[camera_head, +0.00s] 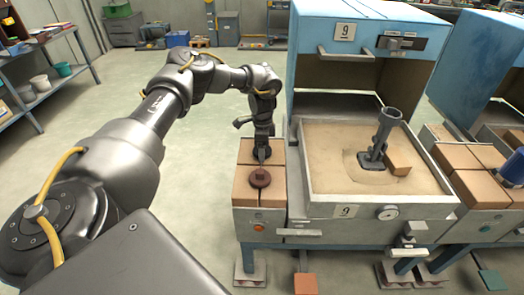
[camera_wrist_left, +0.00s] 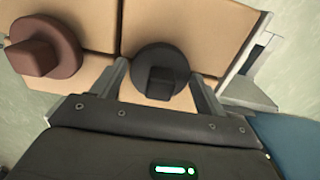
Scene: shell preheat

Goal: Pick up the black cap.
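The black cap (camera_wrist_left: 160,72) is a round disc with a square knob and lies on tan blocks. In the head view it is mostly hidden behind my left gripper. My left gripper (camera_wrist_left: 158,92) is open, with one finger on each side of the black cap's knob and nothing clearly gripped. In the head view my left gripper (camera_head: 262,150) points down over the block-topped stand. A brown cap (camera_wrist_left: 44,46) of the same shape lies beside the black one; it also shows in the head view (camera_head: 260,178), nearer the front. My right gripper is not in view.
The tan blocks (camera_head: 244,194) top a grey stand. To its right is a sand-filled box (camera_head: 322,198) with a grey post-like tool (camera_head: 384,135) and a small tan block (camera_head: 398,161). A blue hood (camera_head: 350,12) rises behind. Open floor lies left of the stand.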

